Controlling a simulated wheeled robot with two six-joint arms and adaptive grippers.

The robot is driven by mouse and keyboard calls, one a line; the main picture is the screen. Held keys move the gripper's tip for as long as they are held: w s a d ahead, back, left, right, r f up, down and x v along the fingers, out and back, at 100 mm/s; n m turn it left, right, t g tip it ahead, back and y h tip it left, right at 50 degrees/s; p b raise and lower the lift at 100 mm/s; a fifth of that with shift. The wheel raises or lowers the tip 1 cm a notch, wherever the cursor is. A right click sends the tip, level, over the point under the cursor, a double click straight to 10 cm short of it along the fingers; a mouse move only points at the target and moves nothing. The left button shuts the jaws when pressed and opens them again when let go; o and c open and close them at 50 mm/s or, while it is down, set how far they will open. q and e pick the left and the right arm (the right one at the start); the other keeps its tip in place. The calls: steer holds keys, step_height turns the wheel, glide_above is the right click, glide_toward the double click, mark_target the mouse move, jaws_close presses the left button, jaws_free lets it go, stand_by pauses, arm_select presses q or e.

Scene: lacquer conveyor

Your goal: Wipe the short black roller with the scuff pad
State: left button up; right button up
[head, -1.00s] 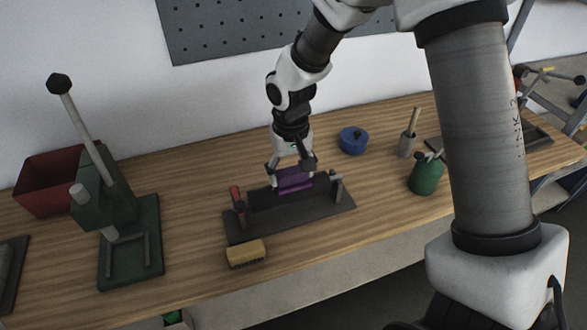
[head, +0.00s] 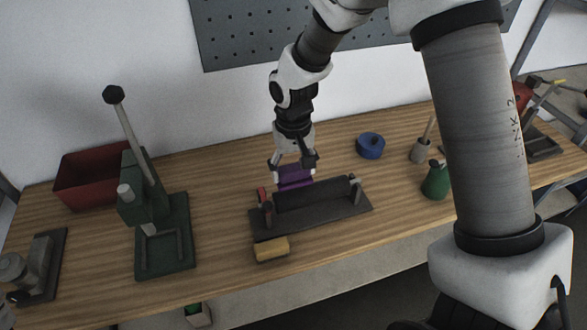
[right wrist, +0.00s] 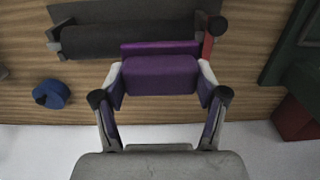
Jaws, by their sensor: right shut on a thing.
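The short black roller (head: 315,193) lies across a dark stand (head: 335,213) on the bench, with a red part at its left end. My right gripper (head: 294,166) is shut on the purple scuff pad (head: 296,181), at the back side of the roller toward its red end. In the right wrist view the pad (right wrist: 160,75) sits between both fingers and its far edge overlaps the roller (right wrist: 120,40). I cannot tell whether they touch. My left gripper is not in view.
A yellow brush (head: 271,249) lies in front of the stand. A green lever press (head: 165,240) and red bin (head: 90,178) stand left. A blue round container (head: 370,145), a cup with a handle (head: 420,151) and a green can (head: 436,182) stand right.

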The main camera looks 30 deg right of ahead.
steer(key=r+p, duration=0.3)
steer(key=shift+w+a+r, duration=0.15)
steer(key=shift+a+r, duration=0.05)
steer(key=shift+r, duration=0.05)
steer(key=shift+d+r, duration=0.15)
steer(key=shift+r, duration=0.1)
